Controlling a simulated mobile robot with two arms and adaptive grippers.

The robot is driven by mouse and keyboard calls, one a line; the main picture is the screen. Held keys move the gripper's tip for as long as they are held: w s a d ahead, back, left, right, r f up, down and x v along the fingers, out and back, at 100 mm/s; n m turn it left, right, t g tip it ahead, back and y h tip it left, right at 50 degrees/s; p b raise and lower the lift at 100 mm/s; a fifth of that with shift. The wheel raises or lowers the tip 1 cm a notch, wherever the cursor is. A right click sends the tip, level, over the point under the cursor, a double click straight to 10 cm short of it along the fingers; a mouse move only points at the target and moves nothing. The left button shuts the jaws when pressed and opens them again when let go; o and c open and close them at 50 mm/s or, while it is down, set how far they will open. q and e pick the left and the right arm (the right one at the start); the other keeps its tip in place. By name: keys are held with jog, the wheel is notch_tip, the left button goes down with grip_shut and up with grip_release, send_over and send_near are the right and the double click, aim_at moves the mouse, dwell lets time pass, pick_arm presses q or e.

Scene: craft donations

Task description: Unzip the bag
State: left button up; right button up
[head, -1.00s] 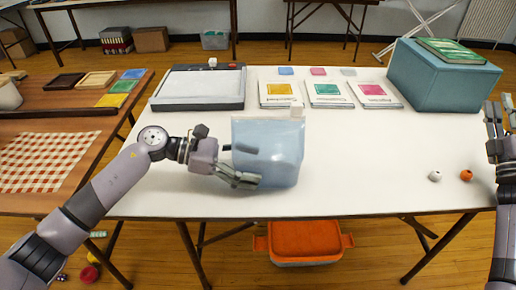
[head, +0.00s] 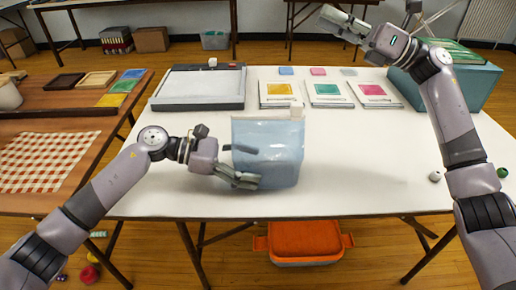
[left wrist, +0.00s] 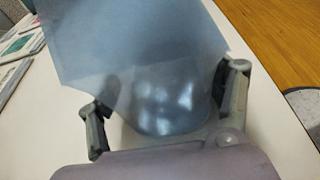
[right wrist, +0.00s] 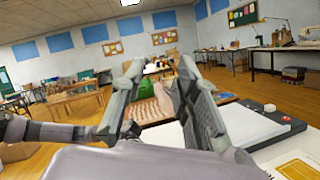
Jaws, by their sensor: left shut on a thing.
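The bag (head: 280,150) is a pale blue, see-through pouch standing on the white table. A small pale tab (head: 297,113) shows at its top right corner; I cannot tell whether it is the zipper pull. My left gripper (head: 246,165) is shut on the bag's left side, with one finger in front. In the left wrist view the bag (left wrist: 130,50) fills the space between the fingers. My right gripper (head: 343,22) is raised high, above the table's far side and well away from the bag. In the right wrist view its fingers (right wrist: 159,70) are apart and empty.
A paper trimmer (head: 200,88) and several cards (head: 328,93) lie behind the bag. A teal box (head: 475,92) stands at the back right, partly behind my right arm. A white ball (head: 434,177) and a green ball (head: 502,172) are at the right. The table right of the bag is clear.

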jog(key=s+a+n+g+h, duration=0.3)
jog(key=s+a+n+g, duration=0.15)
jog(key=a, duration=0.35)
jog(key=n+h, duration=0.4)
jog(key=h, duration=1.1)
send_near(299, 104)
jog(key=f, duration=0.1)
jog(key=shift+g, duration=0.45)
jog(key=shift+w+x, duration=0.2)
jog(key=shift+x, duration=1.6)
jog(key=shift+w+x, duration=0.2)
jog(key=shift+x, duration=1.6)
jog(key=shift+a+f, duration=0.15)
jog(key=shift+f, duration=0.05)
jog(key=shift+c, duration=0.3)
grip_shut()
